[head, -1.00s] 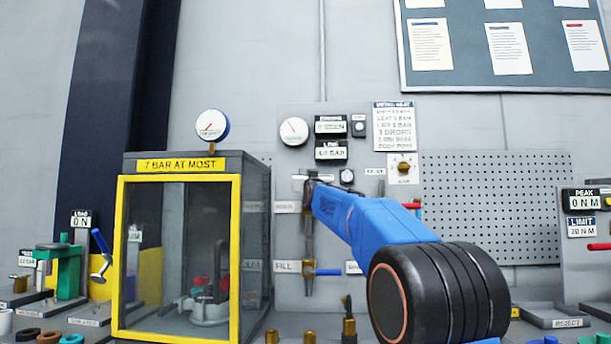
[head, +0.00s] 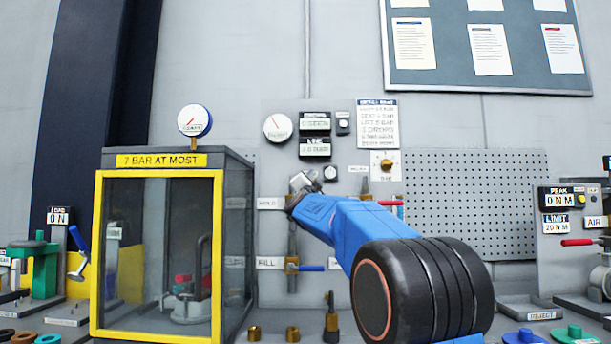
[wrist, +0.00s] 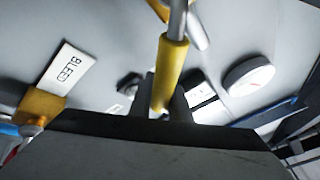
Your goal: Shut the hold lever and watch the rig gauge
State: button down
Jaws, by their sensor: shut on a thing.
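My gripper (head: 301,184) is at the panel, just above and right of the HOLD label (head: 269,203). In the wrist view its fingers (wrist: 166,100) are closed around the yellow grip of the hold lever (wrist: 171,62), with a bare metal rod beyond. My wrist hides the lever's valve body in the head view, so its angle cannot be told there. A round white gauge (head: 195,121) stands on top of the yellow-framed cage. Another round gauge (head: 278,127) is on the panel and shows in the wrist view (wrist: 248,76); their scales are too small to read.
The blue FILL lever (head: 311,267) lies level below my gripper. The red bleed lever (head: 390,202) is close on the right; its BLEED label (wrist: 67,65) shows in the wrist view. The cage (head: 158,330) stands on the left, its front frame yellow.

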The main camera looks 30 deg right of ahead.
jog(key=s+d+f+m+g+h, duration=0.2)
jog(key=f+m+g, duration=0.4)
jog(key=m, duration=0.6)
jog(key=shift+s+d+f+m+g, duration=0.15)
jog(key=shift+d+f+m+g, duration=0.2)
jog(key=shift+d+f, duration=0.65)
jog(key=shift+a+f, duration=0.25)
jog(key=shift+f, duration=0.1)
jog(key=c, duration=1.7)
grip_release()
jog(key=shift+o, duration=0.2)
jog(key=shift+r, duration=0.1)
jog(key=v, duration=1.7)
jog(key=shift+f, duration=0.3)
jog(key=shift+s+a, duration=0.1)
jog(key=shift+s, duration=0.05)
